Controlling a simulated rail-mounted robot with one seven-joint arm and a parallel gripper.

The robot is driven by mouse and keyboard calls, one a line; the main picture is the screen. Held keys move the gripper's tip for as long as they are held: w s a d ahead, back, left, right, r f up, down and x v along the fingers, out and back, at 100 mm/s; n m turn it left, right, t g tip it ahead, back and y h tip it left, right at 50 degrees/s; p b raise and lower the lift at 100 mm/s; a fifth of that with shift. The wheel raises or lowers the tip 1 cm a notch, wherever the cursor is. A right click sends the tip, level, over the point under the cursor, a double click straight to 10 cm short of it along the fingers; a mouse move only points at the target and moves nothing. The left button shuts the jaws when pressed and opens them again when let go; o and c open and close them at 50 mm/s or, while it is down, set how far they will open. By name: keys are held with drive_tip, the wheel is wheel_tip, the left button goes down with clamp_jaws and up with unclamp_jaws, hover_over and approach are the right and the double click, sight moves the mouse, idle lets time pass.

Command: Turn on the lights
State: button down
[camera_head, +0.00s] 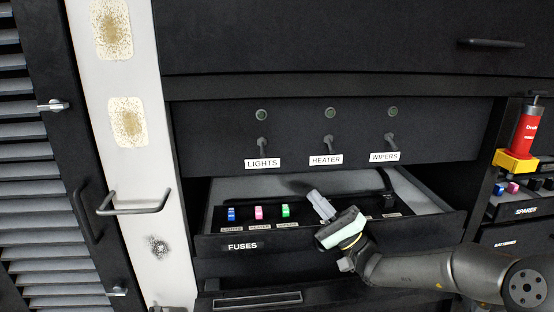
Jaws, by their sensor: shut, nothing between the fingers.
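The lights switch (262,144) is a small dark lever on the black panel above the LIGHTS label (262,163). A dark round indicator (261,115) sits above it and looks unlit. Below, the FUSES drawer (290,241) is pulled out. In it stand a blue fuse (231,214), a pink fuse (258,212) and a green fuse (285,211), each over a small label. My gripper (318,200) is shut and empty above the drawer, right of the green fuse and below the HEATER label. It is apart from the switches.
Heater (329,142) and wipers (391,140) switches are on the same panel. A red bottle (528,130) in a yellow holder and a SPARES tray (522,211) with several fuses stand at right. A metal handle (135,208) juts out at left.

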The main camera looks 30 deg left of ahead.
drive_tip(key=p, duration=0.2)
approach(265, 148)
drive_tip(key=w+a, duration=0.1)
drive_tip(key=w+a+r, duration=0.1)
drive_tip(key=w, duration=0.1)
drive_tip(key=shift+a+r, duration=0.35)
drive_tip(key=shift+a, duration=0.05)
drive_tip(key=shift+s+a+r, duration=0.4)
drive_tip(key=shift+s+a, duration=0.05)
drive_tip(key=shift+s, duration=0.3)
drive_tip(key=shift+s+a+r, duration=0.4)
drive_tip(key=shift+s+r, duration=0.05)
drive_tip(key=shift+s, duration=0.25)
drive_tip(key=shift+d+r, duration=0.1)
drive_tip(key=shift+d, duration=0.05)
drive_tip(key=shift+s+m+t+h+p, duration=0.1)
drive_tip(key=shift+m+t+h+p, duration=0.2)
drive_tip(key=shift+m+t+p, duration=0.1)
